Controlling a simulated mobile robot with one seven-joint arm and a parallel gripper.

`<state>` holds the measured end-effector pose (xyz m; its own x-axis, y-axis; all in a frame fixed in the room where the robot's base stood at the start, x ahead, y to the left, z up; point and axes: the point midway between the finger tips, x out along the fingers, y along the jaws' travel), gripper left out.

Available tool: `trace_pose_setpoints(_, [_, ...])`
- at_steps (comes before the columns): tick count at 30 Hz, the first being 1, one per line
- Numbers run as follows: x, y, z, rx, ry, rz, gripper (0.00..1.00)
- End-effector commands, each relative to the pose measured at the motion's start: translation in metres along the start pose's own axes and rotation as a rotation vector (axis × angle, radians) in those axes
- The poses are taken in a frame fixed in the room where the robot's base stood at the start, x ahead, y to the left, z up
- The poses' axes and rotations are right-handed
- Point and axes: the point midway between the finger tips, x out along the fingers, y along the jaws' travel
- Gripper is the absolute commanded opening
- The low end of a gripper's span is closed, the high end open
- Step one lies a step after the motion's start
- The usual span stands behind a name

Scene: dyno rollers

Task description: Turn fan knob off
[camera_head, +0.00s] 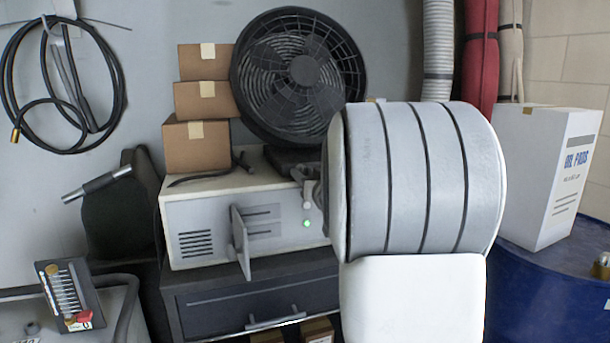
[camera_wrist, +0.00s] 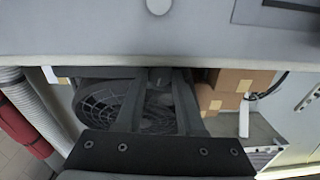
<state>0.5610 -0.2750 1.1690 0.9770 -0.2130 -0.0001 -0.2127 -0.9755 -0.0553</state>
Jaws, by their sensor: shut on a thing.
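The large black round fan (camera_head: 303,68) stands tilted on top of a cream control box (camera_head: 282,222). The box front has vents, an upright grey plate and a lit green light (camera_head: 307,223). My gripper (camera_head: 312,190) is at the right end of the box front, just above the green light. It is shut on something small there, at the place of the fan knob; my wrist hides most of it. In the wrist view, my two dark fingers (camera_wrist: 159,78) converge on a small dark part, with the fan grille (camera_wrist: 100,108) beyond.
Cardboard boxes (camera_head: 200,98) are stacked left of the fan. A dark drawer cabinet (camera_head: 250,300) supports the control box. A blue drum (camera_head: 550,290) with a white carton (camera_head: 545,175) stands at right. A coiled black hose (camera_head: 60,150) hangs on the left wall.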

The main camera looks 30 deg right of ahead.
Motion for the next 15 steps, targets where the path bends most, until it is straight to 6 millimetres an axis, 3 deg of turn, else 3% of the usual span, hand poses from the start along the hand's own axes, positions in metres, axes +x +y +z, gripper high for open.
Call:
trace_pose_setpoints(5, [0.0001, 0.0, 0.0011, -0.024, 0.0, 0.0, 0.0])
trace_pose_setpoints(15, [0.0001, -0.0005, 0.0001, -0.26, -0.008, 0.0, 0.0])
